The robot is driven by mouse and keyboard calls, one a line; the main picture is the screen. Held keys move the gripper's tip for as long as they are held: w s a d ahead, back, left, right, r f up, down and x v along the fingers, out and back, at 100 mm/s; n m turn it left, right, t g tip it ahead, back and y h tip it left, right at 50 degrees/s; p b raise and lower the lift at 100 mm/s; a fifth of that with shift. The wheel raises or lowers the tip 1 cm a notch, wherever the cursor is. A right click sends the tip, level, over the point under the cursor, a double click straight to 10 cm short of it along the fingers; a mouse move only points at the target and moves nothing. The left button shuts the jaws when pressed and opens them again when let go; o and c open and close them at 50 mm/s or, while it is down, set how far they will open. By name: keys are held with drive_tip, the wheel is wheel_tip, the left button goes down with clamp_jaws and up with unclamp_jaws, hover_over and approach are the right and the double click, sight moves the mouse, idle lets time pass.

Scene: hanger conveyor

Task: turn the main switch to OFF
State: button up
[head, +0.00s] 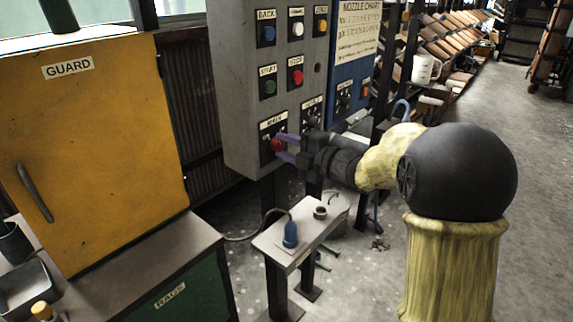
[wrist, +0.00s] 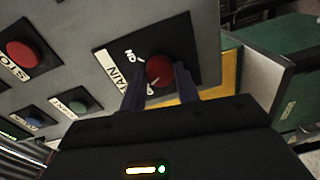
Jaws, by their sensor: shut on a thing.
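The main switch is a red knob (head: 278,145) on a black plate at the bottom left of the grey control panel (head: 240,100), under a label reading MAIN. In the wrist view the red knob (wrist: 159,70) sits between my two fingers, with ON marked beside it and the other marking partly hidden. My gripper (head: 284,149) reaches in from the right and is shut on the knob. In the wrist view my gripper (wrist: 160,88) has a finger on each side of the knob. I cannot tell exactly which mark the knob points to.
Above the switch are a green button (head: 270,87), a red button (head: 297,77) and other buttons. A small dark knob is just right of my gripper. A small table (head: 300,240) with a blue-capped item (head: 290,236) stands below. A yellow guard door (head: 100,150) is at left.

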drive_tip(key=n+b, duration=0.2)
drive_tip(key=b, duration=0.1)
drive_tip(key=shift+f, duration=0.4)
drive_tip(key=shift+r+n+b, duration=0.2)
drive_tip(key=shift+n+b, duration=0.5)
drive_tip(key=o, duration=1)
drive_tip(key=shift+r, duration=0.1)
drive_tip(key=shift+c, duration=0.2)
drive_tip(key=f+v, duration=0.1)
drive_tip(key=v, duration=1.6)
drive_tip(key=shift+s+r+p, duration=0.3)
drive_tip(key=shift+r+p, duration=0.05)
drive_tip(key=shift+r, duration=0.05)
drive_tip(key=shift+w+d, duration=0.1)
